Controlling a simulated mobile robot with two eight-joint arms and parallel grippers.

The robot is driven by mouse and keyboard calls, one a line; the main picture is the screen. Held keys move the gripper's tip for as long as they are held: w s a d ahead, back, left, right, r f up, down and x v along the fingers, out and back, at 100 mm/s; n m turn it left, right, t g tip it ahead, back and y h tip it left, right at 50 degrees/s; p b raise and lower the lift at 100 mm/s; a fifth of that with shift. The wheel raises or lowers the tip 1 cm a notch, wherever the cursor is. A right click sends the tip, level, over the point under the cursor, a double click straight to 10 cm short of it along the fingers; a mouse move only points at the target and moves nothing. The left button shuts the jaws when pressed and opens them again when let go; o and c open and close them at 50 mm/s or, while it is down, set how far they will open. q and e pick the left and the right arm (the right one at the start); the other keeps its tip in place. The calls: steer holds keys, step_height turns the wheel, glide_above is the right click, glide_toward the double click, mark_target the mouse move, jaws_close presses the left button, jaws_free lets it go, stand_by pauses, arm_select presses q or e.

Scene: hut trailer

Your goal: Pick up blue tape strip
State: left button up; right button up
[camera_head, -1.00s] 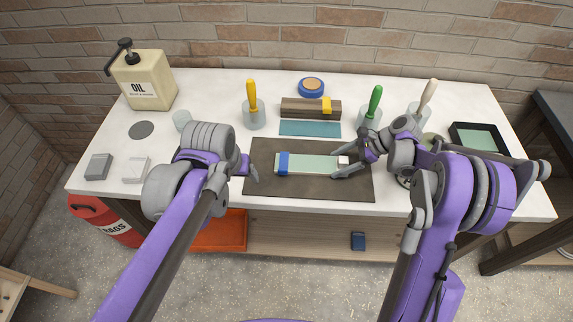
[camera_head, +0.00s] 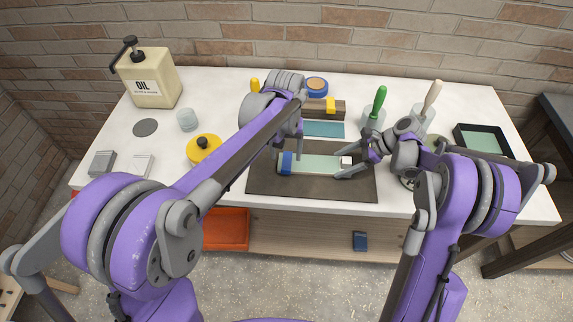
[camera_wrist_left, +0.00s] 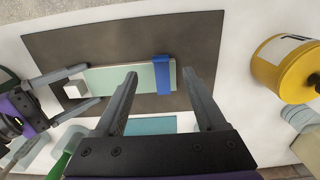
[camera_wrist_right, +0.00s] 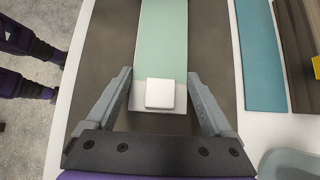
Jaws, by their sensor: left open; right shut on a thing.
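The blue tape strip (camera_head: 285,163) is a band across the left end of a pale green-topped board (camera_head: 318,164), which lies on a dark mat (camera_head: 320,190). In the left wrist view, the blue tape strip (camera_wrist_left: 162,74) appears between the tips of my open left gripper (camera_wrist_left: 160,74). In the head view, that gripper (camera_head: 285,148) is over the board's left end, not visibly touching the tape. My right gripper (camera_wrist_right: 158,76) has its fingers along both sides of the board's other end, near a small white block (camera_wrist_right: 160,93), and is shut on the board.
A yellow can (camera_head: 203,149) stands left of the mat. Behind the mat are a teal strip (camera_head: 324,129), a brown block (camera_head: 340,108) and a tape roll (camera_head: 316,85). A green-handled tool (camera_head: 379,100) stands behind my right gripper. An oil bottle (camera_head: 148,77) is at back left.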

mark_target(286, 169)
arm_select(q)
steer(key=f, duration=0.7)
steer(key=shift+w+f, duration=0.25)
steer(key=shift+f, duration=0.15)
jaws_close()
